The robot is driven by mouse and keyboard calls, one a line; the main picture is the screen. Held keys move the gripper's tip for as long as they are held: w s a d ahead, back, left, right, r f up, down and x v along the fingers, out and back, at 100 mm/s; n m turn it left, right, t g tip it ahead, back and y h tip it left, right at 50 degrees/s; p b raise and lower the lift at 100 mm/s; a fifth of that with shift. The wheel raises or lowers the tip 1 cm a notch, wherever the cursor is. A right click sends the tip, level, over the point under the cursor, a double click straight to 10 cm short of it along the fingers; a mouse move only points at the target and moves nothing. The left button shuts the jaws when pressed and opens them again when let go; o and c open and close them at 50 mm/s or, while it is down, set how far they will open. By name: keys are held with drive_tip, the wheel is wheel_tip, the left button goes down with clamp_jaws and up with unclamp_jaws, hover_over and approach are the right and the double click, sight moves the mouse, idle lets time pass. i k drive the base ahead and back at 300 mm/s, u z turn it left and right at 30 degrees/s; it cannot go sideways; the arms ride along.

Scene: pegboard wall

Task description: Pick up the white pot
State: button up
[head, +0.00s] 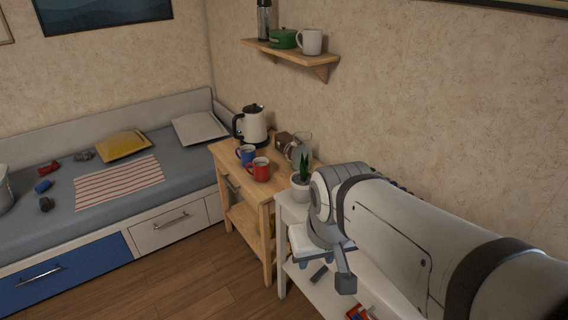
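A small white pot (300,189) with a spiky green plant stands upright near the corner of a white shelf unit (290,214), just left of my wrist. My arm comes in from the right and covers most of that unit's top. My gripper (343,279) is at the arm's lower end, right of and below the pot in the picture. Its fingers are mostly hidden, so I cannot see whether it is open or what lies between them. No contact between gripper and pot shows.
A wooden cart (231,165) beside the shelf unit holds a white kettle (255,126), a blue mug (246,154), a red mug (259,169) and a glass jug. A wall shelf (290,52) hangs above. A daybed (60,210) stands left. Floor (190,290) in front is clear.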

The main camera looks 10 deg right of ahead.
sight(300, 180)
drive_tip(key=i, duration=0.85)
drive_tip(key=u, duration=0.05)
